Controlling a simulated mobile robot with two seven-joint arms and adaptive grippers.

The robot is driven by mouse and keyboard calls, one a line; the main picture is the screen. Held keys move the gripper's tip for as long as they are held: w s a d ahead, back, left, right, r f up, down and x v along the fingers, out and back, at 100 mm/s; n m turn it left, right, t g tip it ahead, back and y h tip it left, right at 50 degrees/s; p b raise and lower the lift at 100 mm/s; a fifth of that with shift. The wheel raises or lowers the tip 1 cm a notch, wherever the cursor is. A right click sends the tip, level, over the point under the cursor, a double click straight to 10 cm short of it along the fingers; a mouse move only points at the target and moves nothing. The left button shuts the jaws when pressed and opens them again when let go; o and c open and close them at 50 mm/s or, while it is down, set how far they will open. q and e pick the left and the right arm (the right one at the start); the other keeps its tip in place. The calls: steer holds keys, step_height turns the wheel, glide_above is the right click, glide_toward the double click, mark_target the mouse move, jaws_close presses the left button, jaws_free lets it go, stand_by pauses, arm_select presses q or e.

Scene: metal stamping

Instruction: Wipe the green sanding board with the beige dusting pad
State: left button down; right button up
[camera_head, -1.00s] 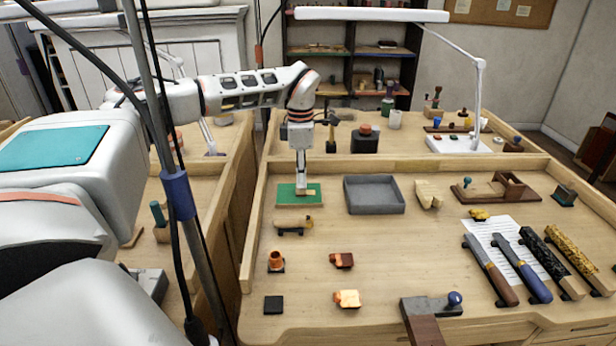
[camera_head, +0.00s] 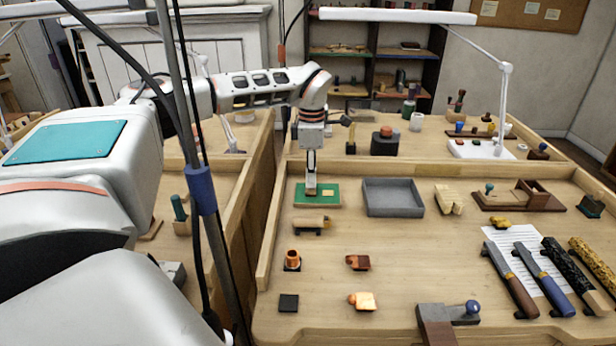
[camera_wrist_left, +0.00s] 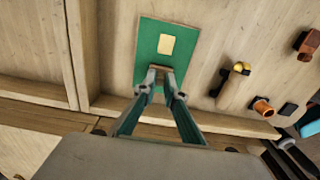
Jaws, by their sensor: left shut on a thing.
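The green sanding board (camera_head: 301,199) lies flat on the workbench left of the grey tray. It also shows in the left wrist view (camera_wrist_left: 150,38), with a yellowish rectangular patch (camera_wrist_left: 167,44) on its face. My left gripper (camera_head: 311,191) points down over the left-middle part of the board. In the left wrist view my left gripper (camera_wrist_left: 161,74) is shut on the beige dusting pad (camera_wrist_left: 159,67), of which only a narrow edge shows between the fingertips. The pad appears at or just above the board; contact cannot be told. My right gripper is not in view.
The grey tray (camera_head: 393,210) stands right of the board. A wooden brush-like block (camera_head: 312,226) lies just in front of it. Copper parts (camera_head: 292,259) and a black square (camera_head: 288,303) are nearer. Several long-handled tools (camera_head: 511,281) lie at the right.

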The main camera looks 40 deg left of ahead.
arm_select(q)
steer(key=shift+w+d, duration=0.8)
steer(key=shift+d, duration=0.15)
steer(key=shift+w+d, duration=0.75)
steer(key=shift+d, duration=0.2)
steer(key=shift+s+a, duration=0.1)
steer(key=shift+s+a, duration=0.95)
steer(key=shift+a, duration=0.2)
steer(key=shift+s+a, duration=0.9)
steer(key=shift+a, duration=0.2)
steer(key=shift+w+r, duration=0.1)
steer(key=shift+r, duration=0.35)
steer(key=shift+d+r, duration=0.1)
steer(key=shift+r, duration=0.45)
steer(key=shift+r, duration=0.1)
